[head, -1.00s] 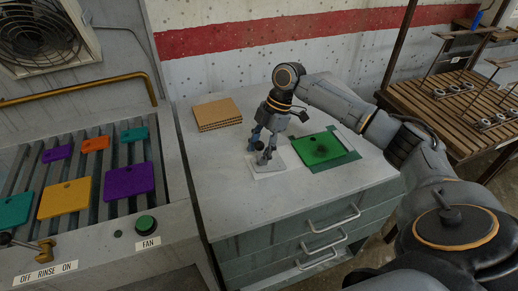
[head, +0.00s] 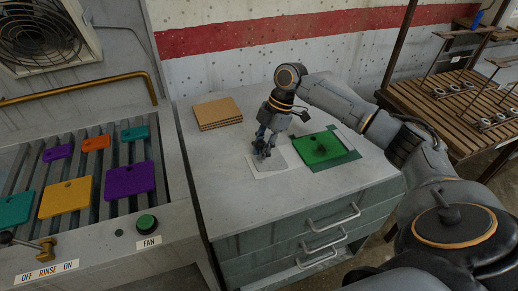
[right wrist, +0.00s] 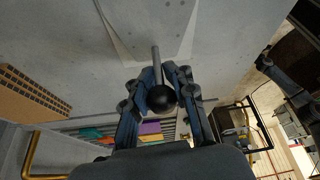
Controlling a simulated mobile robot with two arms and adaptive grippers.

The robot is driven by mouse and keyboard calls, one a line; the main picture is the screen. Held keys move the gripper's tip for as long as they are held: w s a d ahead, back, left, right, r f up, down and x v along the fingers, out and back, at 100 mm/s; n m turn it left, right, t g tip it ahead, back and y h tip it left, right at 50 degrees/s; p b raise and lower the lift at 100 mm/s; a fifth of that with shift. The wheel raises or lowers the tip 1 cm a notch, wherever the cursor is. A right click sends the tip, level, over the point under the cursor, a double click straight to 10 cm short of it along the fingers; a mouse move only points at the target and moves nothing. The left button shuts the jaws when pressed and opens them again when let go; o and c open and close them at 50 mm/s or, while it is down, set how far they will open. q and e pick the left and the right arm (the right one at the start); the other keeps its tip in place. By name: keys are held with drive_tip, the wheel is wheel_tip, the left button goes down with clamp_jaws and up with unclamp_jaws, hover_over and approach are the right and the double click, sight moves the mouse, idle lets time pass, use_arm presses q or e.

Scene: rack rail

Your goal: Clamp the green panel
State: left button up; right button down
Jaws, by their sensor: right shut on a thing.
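The green panel (head: 311,158) lies flat on the grey cabinet top, on a darker green sheet, with a dark patch near its middle that is too small to make out. My right gripper (head: 263,151) is left of the panel, pointing down over a pale sheet (head: 270,172). In the right wrist view my right gripper (right wrist: 160,95) is shut on a black ball knob (right wrist: 161,99) with a thin grey rod (right wrist: 156,64). What the rod joins to is hidden. My left gripper is in neither view.
A brown cardboard stack (head: 217,112) stands at the cabinet top's back left. Coloured panels lie on a slatted rack (head: 90,190) at the left, with a green FAN button (head: 146,224). A slatted wooden table (head: 440,100) with small fittings is at the right.

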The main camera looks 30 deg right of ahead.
sight(277, 159)
drive_tip(key=d, duration=0.2)
drive_tip(key=s+d, duration=0.1)
drive_tip(key=d, duration=0.1)
drive_tip(key=d+p, duration=0.1)
drive_tip(key=d, duration=0.2)
drive_tip(key=shift+s, duration=0.3)
drive_tip(key=shift+a, duration=0.1)
drive_tip(key=c, duration=1.1)
unclamp_jaws()
drive_tip(key=shift+r, duration=0.15)
drive_tip(key=v, duration=1.1)
drive_tip(key=shift+d+r, duration=0.25)
drive_tip(key=shift+r, duration=0.1)
